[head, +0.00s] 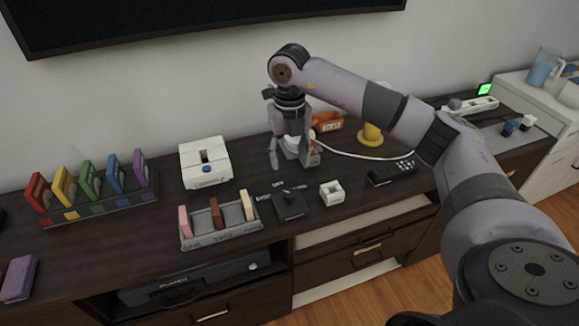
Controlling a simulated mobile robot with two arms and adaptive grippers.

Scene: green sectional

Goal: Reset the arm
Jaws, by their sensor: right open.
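My right arm reaches in from the right and bends down over the dark wooden cabinet (130,238). My right gripper (290,163) points downward above the cabinet top, with its fingers apart. A white object shows behind and between the fingers, and I cannot tell whether they touch it. I see nothing clearly held. My left gripper is not in view.
A rack of coloured cartridges (97,208), a white device (205,163) and a three-slot holder (220,230) stand left of the gripper. A black switch box (290,206), a small white block (331,193) and a black remote (391,173) lie in front. A television (180,18) hangs above.

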